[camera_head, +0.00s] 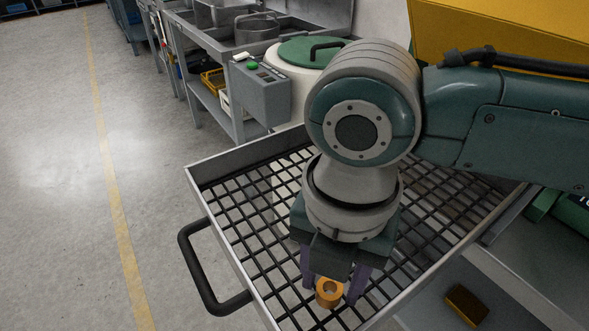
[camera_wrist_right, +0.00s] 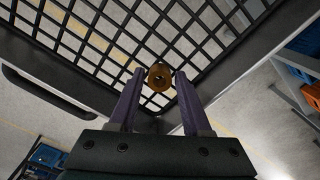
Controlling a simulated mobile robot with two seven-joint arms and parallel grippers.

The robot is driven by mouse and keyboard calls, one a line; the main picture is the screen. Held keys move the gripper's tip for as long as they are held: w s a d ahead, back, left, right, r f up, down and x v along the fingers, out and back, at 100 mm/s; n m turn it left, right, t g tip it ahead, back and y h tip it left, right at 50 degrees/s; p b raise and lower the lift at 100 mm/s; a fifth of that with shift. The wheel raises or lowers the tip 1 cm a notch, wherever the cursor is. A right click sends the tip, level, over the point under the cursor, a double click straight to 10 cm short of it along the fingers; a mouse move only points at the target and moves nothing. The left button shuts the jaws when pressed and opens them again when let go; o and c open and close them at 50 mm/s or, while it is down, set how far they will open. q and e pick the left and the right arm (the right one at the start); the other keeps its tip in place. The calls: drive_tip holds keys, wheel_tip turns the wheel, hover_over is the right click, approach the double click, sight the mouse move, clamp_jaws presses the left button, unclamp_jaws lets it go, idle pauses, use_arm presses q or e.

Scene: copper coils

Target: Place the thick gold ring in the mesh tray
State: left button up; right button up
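The thick gold ring (camera_head: 329,293) is at the near corner of the mesh tray (camera_head: 228,212), over the wire grid. It also shows in the right wrist view (camera_wrist_right: 159,77), in front of the tray's corner. My right gripper (camera_head: 332,292) points down over the tray with its purple fingers on either side of the ring. In the right wrist view the fingertips (camera_wrist_right: 160,73) stand apart, with a small gap between each and the ring. The ring seems to lie on the mesh, but its contact is hard to see. My left gripper is out of view.
The tray has a raised metal rim and a black handle (camera_head: 197,268) on its left side. A white drum with a green lid (camera_head: 305,52) and a grey control box (camera_head: 262,90) stand behind it. A small yellow-brown block (camera_head: 466,304) lies at lower right. The floor at left is clear.

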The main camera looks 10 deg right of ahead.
sight(330, 285)
drive_tip(key=shift+o, duration=1.1)
wheel_tip(330, 285, up, 11)
drive_tip(key=p, duration=0.2)
drive_tip(key=s+a+f+m+t+y, duration=0.15)
drive_tip(key=s+a+m+y, duration=0.3)
drive_tip(key=m, duration=0.55)
drive_tip(key=s+d+f+m+t+h, duration=0.1)
drive_tip(key=s+d+m+h, duration=0.1)
drive_tip(key=d+m, duration=0.5)
drive_tip(key=s+d+f+m+t+h, duration=0.1)
drive_tip(key=s+d+m, duration=0.4)
drive_tip(key=m, duration=0.5)
drive_tip(key=shift+s+d+f+h, duration=0.15)
drive_tip(key=shift+d+f+h, duration=0.2)
drive_tip(key=shift+d+h, duration=0.4)
